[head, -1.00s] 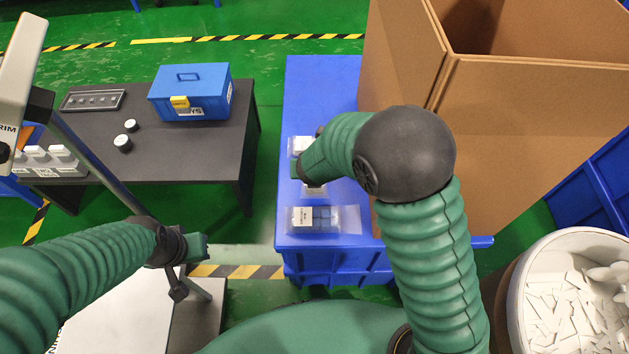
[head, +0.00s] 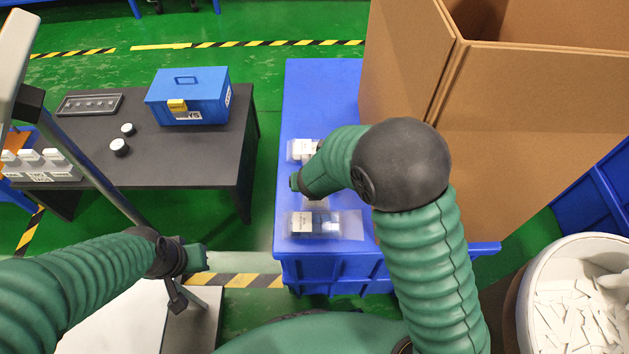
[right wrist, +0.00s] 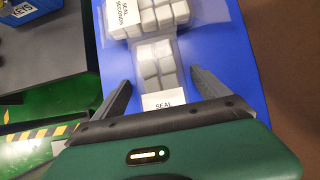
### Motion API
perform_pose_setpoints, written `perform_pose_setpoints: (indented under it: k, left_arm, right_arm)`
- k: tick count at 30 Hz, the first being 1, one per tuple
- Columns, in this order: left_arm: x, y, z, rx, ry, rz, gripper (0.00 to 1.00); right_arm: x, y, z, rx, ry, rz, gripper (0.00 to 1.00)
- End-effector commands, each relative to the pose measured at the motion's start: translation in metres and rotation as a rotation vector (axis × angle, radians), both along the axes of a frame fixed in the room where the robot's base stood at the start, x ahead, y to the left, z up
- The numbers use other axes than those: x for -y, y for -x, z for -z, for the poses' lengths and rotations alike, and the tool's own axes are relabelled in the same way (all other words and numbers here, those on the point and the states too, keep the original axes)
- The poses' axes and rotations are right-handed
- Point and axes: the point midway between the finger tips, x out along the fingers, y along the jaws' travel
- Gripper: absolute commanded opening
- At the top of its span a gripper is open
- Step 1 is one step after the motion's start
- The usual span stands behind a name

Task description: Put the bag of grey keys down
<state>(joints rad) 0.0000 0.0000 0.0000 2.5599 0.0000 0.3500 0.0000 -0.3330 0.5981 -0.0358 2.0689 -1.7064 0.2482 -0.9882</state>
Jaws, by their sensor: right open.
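A clear bag of grey keys (right wrist: 155,62) with a white SEAL label lies on the blue bench top (right wrist: 228,75). In the right wrist view it is between my open right fingers (right wrist: 161,80), which show no hold on it. In the head view my right gripper (head: 300,183) is over the blue top and hides most of this bag. Another bag of pale keys, labelled SEAL SECONDS (right wrist: 168,16), lies just beyond; it also shows in the head view (head: 302,149). My left gripper (head: 196,258) is apart from the bags at lower left; its jaws are unclear.
A bag with blue-grey keys (head: 328,224) lies at the bench's near side. A tall cardboard box (head: 535,120) borders the right. A dark table (head: 185,160) with a blue toolbox (head: 190,95) stands left. A white drum of pale pieces (head: 570,300) is at lower right.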

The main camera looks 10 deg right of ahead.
Motion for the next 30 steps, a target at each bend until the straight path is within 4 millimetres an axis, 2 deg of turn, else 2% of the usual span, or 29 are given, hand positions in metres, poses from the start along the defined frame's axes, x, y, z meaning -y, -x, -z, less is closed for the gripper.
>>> perform_pose_setpoints:
  k: [5,12,16,20,30]
  left_arm:
    - [0.0,0.0,-0.011,0.0,0.0,0.0,0.0]
    - [0.0,0.0,-0.044,0.0,0.0,0.0,0.0]
    - [0.0,0.0,-0.057,0.0,0.0,0.0,0.0]
    - [0.0,0.0,-0.061,0.0,0.0,0.0,0.0]
    - [0.0,0.0,-0.06,0.0,0.0,0.0,0.0]
  right_arm:
    - [-0.002,0.007,-0.018,0.002,0.0,-0.001,0.85]
    - [-0.009,0.039,-0.073,0.002,-0.001,-0.002,0.85]
    - [-0.011,0.054,-0.094,0.001,0.0,-0.001,0.85]
    - [-0.013,0.062,-0.103,0.0,0.0,-0.001,0.85]
    - [-0.013,0.063,-0.102,0.0,0.0,0.0,0.85]
